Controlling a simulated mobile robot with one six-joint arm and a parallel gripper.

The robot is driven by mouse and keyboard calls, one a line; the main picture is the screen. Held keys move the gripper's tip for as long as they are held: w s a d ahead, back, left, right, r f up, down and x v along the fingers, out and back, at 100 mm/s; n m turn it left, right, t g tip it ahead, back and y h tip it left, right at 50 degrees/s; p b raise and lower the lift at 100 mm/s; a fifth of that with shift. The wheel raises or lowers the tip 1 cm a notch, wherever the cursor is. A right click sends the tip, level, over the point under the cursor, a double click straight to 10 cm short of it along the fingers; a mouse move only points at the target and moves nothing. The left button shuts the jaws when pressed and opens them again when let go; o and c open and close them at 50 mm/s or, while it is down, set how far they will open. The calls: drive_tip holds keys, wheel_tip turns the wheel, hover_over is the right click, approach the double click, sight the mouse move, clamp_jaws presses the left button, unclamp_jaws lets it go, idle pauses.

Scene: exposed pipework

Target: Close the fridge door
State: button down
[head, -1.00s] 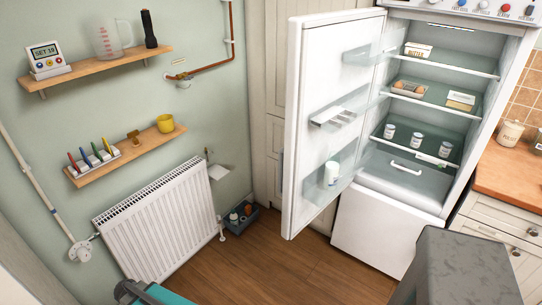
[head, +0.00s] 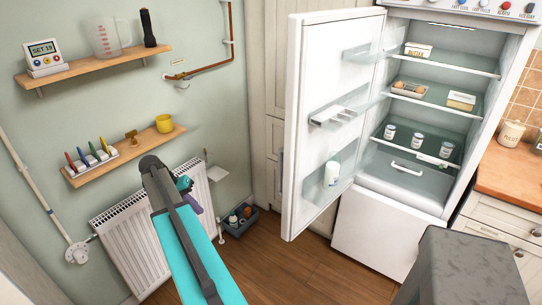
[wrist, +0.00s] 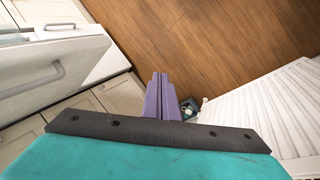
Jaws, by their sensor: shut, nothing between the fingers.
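The white fridge door (head: 300,130) stands wide open to the left of the fridge (head: 385,235). Its inner side, with clear shelves and a white container (head: 331,173), faces the fridge interior. My gripper (head: 194,199) is left of the door, in front of the radiator, and apart from the door. Its purple fingers are small and partly hidden by my arm in the head view. In the wrist view my gripper (wrist: 161,78) shows its purple fingers together, with nothing between them, over the wooden floor.
A white radiator (head: 120,235) stands behind my arm, with a dark crate (head: 238,219) on the floor beside it. Two wall shelves hold small items; the lower shelf (head: 115,160) is near my arm. A grey block (head: 470,270) stands at front right. Floor between is clear.

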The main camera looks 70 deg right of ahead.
drive_tip(key=s+d+r+m, duration=0.4)
drive_tip(key=s+d+r, duration=0.2)
drive_tip(key=d+r, duration=0.3)
drive_tip(key=s+d+r+m+g+b, duration=0.1)
drive_tip(key=s+d+r+m, duration=0.3)
drive_tip(key=r, duration=1.2)
drive_tip(key=s+d, duration=0.3)
drive_tip(key=d, duration=0.2)
drive_tip(key=shift+d+g, duration=0.3)
drive_tip(key=shift+d, duration=0.1)
drive_tip(key=shift+s, duration=0.1)
drive_tip(key=s+d+f+p, duration=0.2)
drive_tip(key=s+f+p, duration=0.2)
drive_tip(key=s+f, duration=0.4)
drive_tip(key=shift+s+p, duration=0.4)
drive_tip(key=shift+s, duration=0.1)
drive_tip(key=shift+d, duration=0.1)
